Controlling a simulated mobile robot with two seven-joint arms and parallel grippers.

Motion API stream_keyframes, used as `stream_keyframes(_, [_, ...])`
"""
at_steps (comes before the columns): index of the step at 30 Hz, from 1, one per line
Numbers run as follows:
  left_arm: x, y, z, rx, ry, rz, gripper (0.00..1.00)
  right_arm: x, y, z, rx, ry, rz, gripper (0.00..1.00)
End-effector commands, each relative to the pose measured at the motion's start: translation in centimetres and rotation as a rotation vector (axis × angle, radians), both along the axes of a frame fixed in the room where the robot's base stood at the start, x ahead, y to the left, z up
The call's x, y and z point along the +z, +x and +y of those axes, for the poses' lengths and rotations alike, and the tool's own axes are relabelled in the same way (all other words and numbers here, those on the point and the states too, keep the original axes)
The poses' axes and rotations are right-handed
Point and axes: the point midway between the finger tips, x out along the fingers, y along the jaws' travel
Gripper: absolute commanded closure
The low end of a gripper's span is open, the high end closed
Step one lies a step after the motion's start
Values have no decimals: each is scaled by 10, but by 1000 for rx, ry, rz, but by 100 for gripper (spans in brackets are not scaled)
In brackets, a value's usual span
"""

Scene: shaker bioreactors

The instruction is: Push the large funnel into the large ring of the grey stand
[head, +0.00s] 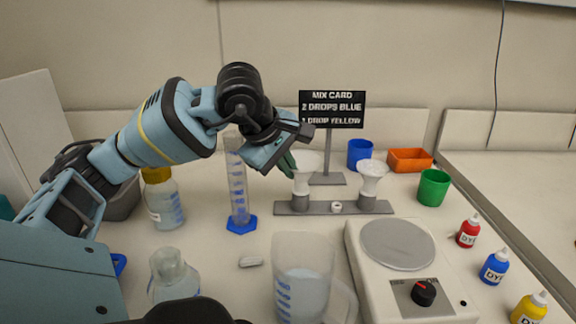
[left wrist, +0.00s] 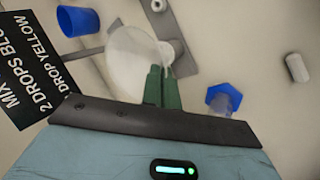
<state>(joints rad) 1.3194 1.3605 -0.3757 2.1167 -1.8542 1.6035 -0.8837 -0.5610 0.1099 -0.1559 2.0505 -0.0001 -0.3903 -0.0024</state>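The large white funnel (head: 309,162) stands upright at the left end of the grey stand (head: 348,208), its lower part over or in the ring there. How deep it sits is hard to tell. My left gripper (head: 287,164) reaches it from the upper left. Its green fingers (left wrist: 162,87) are close together at the funnel's rim in the left wrist view and look shut on the funnel wall (left wrist: 130,62). The stand (left wrist: 180,55) also shows there, partly hidden by the funnel. My right gripper is not in view.
A smaller white funnel (head: 372,172) stands at the stand's right end. The mix card sign (head: 332,110) rises close behind. A graduated cylinder (head: 238,185) is to the left; a jug (head: 302,280) and a hotplate (head: 400,245) are in front. Blue (head: 360,152) and green (head: 433,188) cups stand right.

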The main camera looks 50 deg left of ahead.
Motion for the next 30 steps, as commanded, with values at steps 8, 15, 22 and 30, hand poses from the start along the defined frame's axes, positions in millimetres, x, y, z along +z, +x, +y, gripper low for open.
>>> stream_keyframes(8, [-4,0,0,0,0,0,100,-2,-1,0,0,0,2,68])
stream_keyframes(15, [-3,0,0,0,0,-1,78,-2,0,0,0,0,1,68])
stream_keyframes(22, [-3,0,0,0,0,0,73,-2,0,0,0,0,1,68])
stream_keyframes(30, [6,-4,0,1,1,-3,73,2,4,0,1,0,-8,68])
